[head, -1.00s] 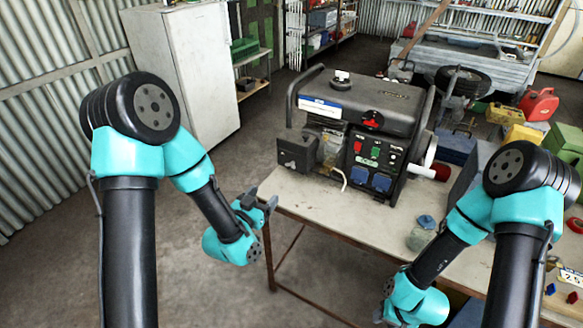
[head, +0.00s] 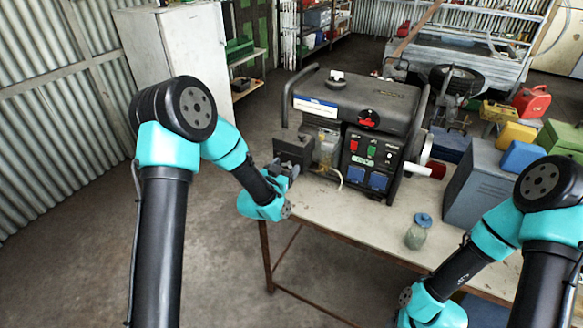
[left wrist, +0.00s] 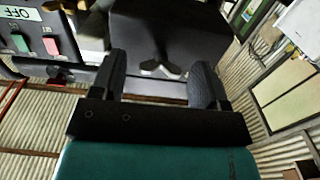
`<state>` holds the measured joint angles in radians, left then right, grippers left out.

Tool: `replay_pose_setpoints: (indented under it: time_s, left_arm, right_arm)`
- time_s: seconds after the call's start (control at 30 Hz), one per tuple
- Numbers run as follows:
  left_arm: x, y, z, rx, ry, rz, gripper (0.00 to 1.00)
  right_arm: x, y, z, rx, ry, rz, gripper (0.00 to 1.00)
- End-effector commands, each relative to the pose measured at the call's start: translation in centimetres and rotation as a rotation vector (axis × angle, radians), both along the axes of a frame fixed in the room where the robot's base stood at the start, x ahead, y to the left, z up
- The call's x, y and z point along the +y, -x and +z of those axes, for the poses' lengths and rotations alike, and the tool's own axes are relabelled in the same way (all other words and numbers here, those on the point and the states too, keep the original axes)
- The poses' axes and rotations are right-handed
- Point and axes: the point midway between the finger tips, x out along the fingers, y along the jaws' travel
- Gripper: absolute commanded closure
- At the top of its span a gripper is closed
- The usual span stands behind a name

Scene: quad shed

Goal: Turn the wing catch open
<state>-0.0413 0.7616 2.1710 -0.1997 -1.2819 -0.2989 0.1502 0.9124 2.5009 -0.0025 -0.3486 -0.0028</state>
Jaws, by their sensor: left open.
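The wing catch (left wrist: 163,68) is a small two-winged piece at the edge of a dark box (left wrist: 170,32) in the left wrist view. That box (head: 293,147) also shows in the head view, on the left end of the black generator (head: 375,105). My left gripper (left wrist: 160,62) is open, with one finger on each side of the catch and a gap to both. In the head view my left gripper (head: 284,170) is just below the box, and I cannot make out the catch there. My right gripper is out of sight.
The generator stands on a pale workbench (head: 350,215). A glass jar with a blue lid (head: 418,232) and a grey metal box (head: 475,190) stand on the bench to the right. Open floor lies left of the bench.

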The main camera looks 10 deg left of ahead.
Motion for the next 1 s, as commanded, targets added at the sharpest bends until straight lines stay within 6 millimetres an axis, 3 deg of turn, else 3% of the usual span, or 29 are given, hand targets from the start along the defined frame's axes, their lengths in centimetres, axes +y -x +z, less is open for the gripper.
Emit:
replay_pose_setpoints:
  time_s: [0.33, 0.83, 1.0]
  left_arm:
    - [0.13, -0.35, -0.02, 0.001, 0.0, 0.003, 0.32]
    - [0.12, -0.34, -0.01, 0.001, 0.0, 0.003, 0.79]
    - [0.12, -0.34, 0.0, 0.001, 0.003, 0.003, 0.81]
  right_arm:
    - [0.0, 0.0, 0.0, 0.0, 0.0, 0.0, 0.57]
    - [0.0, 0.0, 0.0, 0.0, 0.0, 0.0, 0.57]
    - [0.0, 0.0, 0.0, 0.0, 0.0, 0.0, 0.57]
